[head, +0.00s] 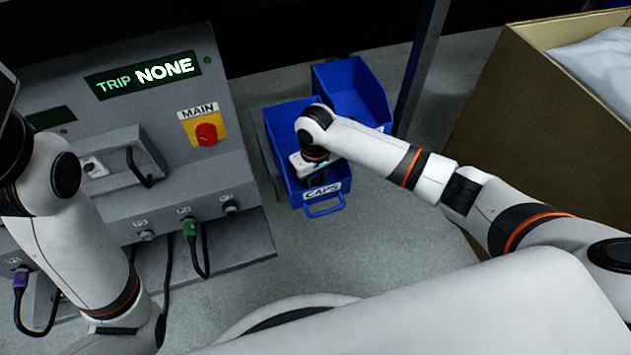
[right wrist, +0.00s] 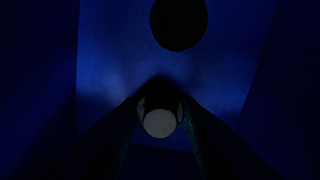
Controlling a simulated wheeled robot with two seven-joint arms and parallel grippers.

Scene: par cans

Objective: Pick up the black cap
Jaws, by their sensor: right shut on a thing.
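In the head view the right gripper (head: 309,165) reaches down into the blue bin labelled CAPS (head: 323,190); its fingertips are hidden by the wrist and bin. In the dark right wrist view the two fingers of the right gripper (right wrist: 160,110) close on a small round piece with a pale grey face (right wrist: 159,123). A black round thing, which looks like the black cap (right wrist: 179,22), lies on the blue bin floor beyond the fingertips, apart from them. My left arm shows at the left of the head view, but its gripper does not.
A second blue bin (head: 349,85) stands behind the first. A grey panel (head: 120,75) with a red MAIN knob (head: 206,134) and plugged cables is to the left. A large cardboard box (head: 540,130) stands at the right. Grey floor lies in front of the bins.

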